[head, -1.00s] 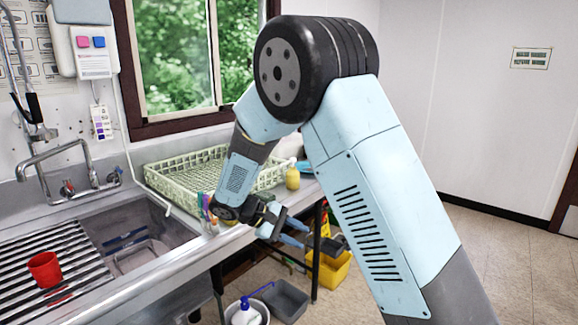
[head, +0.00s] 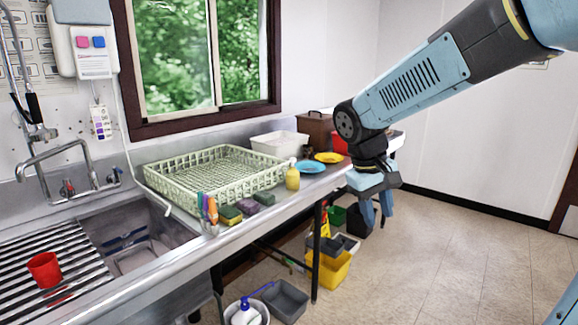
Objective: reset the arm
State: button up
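My arm reaches in from the upper right in the head view. My gripper (head: 378,218) hangs at its end, pointing down, to the right of the counter's edge and over the floor area. Its two blue fingers are apart with a gap between them, and nothing shows between them. The gripper looks open and empty.
The steel counter (head: 262,222) holds a pale dish rack (head: 215,180), sponges (head: 247,207), a yellow bottle (head: 292,178), a blue plate (head: 311,167) and a yellow plate (head: 328,157). A red cup (head: 44,270) stands by the sink. A yellow bucket (head: 330,272) is below. Floor at right is clear.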

jog(key=s+d+r+m+t+y, duration=0.1)
jog(key=s+d+r+m+t, duration=0.1)
jog(key=s, duration=0.4)
jog(key=s+d+r+m+t+y, duration=0.2)
jog(key=s+t, duration=0.1)
jog(key=s, duration=0.4)
jog(key=shift+d+r, duration=0.4)
jog(key=shift+w+a, duration=0.1)
dwell(0.4)
jog(key=shift+a, duration=0.1)
